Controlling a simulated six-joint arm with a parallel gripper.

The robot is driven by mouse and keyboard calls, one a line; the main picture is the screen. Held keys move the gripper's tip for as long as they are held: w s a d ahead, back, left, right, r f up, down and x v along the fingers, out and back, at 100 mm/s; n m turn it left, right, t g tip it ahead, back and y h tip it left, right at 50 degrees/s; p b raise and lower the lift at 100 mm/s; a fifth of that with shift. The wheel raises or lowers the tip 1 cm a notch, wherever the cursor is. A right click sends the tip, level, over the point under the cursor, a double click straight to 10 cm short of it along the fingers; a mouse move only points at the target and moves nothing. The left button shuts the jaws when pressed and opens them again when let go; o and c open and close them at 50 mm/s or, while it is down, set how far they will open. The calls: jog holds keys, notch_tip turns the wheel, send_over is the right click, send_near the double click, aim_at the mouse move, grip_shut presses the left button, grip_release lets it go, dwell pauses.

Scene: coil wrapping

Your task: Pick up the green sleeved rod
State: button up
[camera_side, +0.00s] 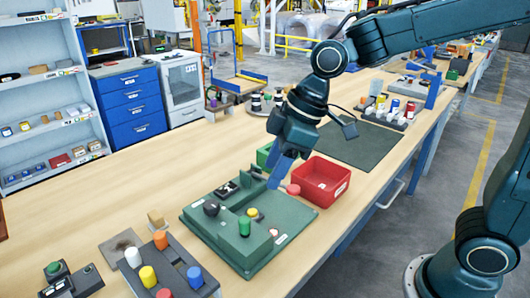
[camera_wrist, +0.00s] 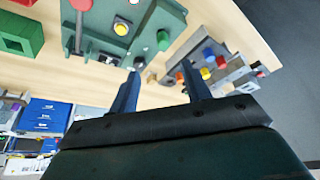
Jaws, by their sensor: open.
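The green sleeved rod (camera_side: 244,227) stands upright on the dark green fixture board (camera_side: 205,232) in the side view. A green round top on the board in the wrist view (camera_wrist: 163,40) appears to be the same rod. My gripper (camera_side: 277,176) is above the back right part of the board, near the red bin, pointing down and tilted. Its two fingers are apart with nothing between them in the wrist view (camera_wrist: 158,71). The gripper is clear of the rod, which is nearer the camera in the side view.
A red bin (camera_side: 322,181) stands right of the board; a green bin (camera_side: 264,154) is behind. A red-topped part (camera_side: 293,189) is beside my fingers. The board carries a black knob (camera_side: 211,208) and yellow button (camera_side: 252,212). A dark block with coloured pegs (camera_side: 190,262) stands in front.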

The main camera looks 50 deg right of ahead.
jog(key=shift+w+a+f, duration=0.25)
jog(key=shift+a, duration=0.15)
send_near(244, 220)
jog(key=shift+x, duration=2.45)
jog(key=shift+w+d+f, duration=0.1)
jog(key=shift+d+f, duration=0.05)
jog(key=shift+x, duration=2.45)
jog(key=shift+c, duration=0.5)
grip_shut()
